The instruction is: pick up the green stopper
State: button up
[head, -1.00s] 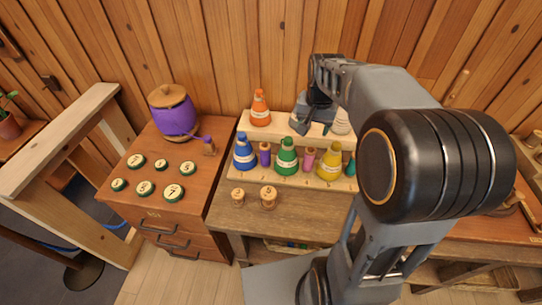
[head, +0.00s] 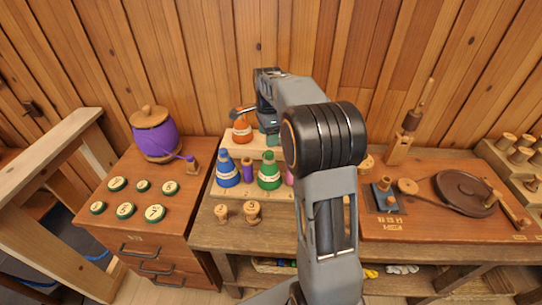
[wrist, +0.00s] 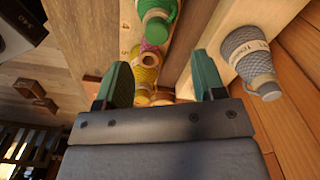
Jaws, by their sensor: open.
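The green stopper (head: 269,172) is a cone with a pale label band, standing in the front row of a stepped wooden rack (head: 226,188) in the head view. It is between a purple bobbin (head: 247,169) and a pink one (head: 289,177). In the wrist view a green cone (wrist: 156,10) shows at the top edge, beyond the fingertips and cut off by the frame. My gripper (wrist: 163,80) is open, with its two green-padded fingers apart and nothing between them. In the head view it is above the rack's back row, partly hidden by my arm.
A blue cone (head: 228,170) stands left of the green one, and an orange cone (head: 242,132) is behind. In the wrist view a yellow cone (wrist: 146,72) and a grey cone (wrist: 250,60) are close to the fingers. Two wooden spools (head: 253,210) stand in front.

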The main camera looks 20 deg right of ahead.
aim_at(269, 153)
jog(key=shift+s+a+f, duration=0.1)
jog(key=shift+f, duration=1.15)
jog(key=shift+s+f, duration=0.15)
jog(key=shift+f, duration=1.1)
jog(key=shift+s+f, duration=0.1)
jog(key=shift+f, duration=1.1)
jog(key=shift+c, duration=0.4)
jog(key=c, duration=0.9)
